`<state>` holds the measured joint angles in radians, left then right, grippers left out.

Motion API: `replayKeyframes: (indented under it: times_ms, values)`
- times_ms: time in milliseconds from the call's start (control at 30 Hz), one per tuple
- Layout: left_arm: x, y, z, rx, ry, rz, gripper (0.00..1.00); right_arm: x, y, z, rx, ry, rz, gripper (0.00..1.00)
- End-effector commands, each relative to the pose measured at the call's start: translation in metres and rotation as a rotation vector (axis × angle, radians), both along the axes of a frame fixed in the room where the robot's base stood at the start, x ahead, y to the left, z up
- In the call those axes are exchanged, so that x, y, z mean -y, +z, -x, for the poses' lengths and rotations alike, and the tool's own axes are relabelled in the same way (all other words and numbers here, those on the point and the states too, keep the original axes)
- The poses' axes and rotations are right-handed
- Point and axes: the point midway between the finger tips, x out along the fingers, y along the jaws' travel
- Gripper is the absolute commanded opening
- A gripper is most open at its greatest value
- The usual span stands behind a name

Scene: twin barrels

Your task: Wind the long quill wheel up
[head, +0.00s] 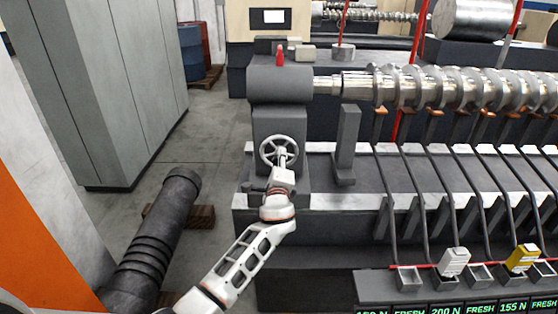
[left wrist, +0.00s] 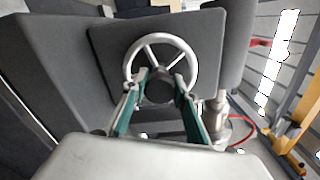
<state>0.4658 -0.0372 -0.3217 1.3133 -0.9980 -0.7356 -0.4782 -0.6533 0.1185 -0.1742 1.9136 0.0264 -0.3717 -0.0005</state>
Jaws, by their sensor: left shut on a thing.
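A silver spoked handwheel (head: 269,147) is mounted on the front of a dark grey housing (head: 265,124) in the head view. The wheel also shows in the left wrist view (left wrist: 131,58), facing my camera. My left gripper (head: 284,166) reaches it from below. In the left wrist view its two green-backed fingers (left wrist: 161,88) close on the wheel's middle, either side of the dark hub. The fingers hide part of the hub and the lower rim. My right gripper is not in view.
A long steel screw (head: 455,88) runs right from the housing, above a row of dark levers. Small trays (head: 411,278) and green readouts line the front right. A black ribbed cylinder (head: 150,245) lies at the lower left. A grey cabinet (head: 105,80) stands behind it.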

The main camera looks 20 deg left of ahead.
Motion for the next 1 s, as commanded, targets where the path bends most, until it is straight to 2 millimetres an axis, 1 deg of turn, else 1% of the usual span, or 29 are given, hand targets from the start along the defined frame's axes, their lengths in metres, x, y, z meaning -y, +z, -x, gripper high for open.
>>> replayKeyframes:
  times_ms: [267, 300, 333, 367, 667, 767, 867, 1000]
  values:
    - [0.0, -0.001, 0.0, -0.001, 0.0, 0.0, 0.06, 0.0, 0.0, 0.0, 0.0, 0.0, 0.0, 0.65]
    - [0.0, -0.001, 0.0, -0.001, 0.0, 0.0, 0.33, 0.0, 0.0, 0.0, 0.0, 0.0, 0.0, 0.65]
    - [0.0, -0.001, 0.0, -0.001, 0.0, 0.0, 0.4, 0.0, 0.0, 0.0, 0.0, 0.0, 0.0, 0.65]
    - [0.0, -0.001, 0.0, -0.001, 0.0, 0.0, 0.45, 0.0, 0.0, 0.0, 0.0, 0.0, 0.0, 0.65]
    - [0.0, 0.0, 0.0, 0.0, 0.0, 0.001, 0.45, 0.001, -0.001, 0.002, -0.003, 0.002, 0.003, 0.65]
    - [0.001, -0.001, 0.003, -0.001, -0.001, 0.002, 0.45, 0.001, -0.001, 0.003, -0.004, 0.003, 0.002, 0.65]
    - [0.004, -0.001, 0.012, 0.0, -0.002, 0.004, 0.45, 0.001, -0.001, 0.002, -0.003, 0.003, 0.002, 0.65]
    - [0.011, -0.002, 0.035, 0.0, -0.002, 0.004, 0.45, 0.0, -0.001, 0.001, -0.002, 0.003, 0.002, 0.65]
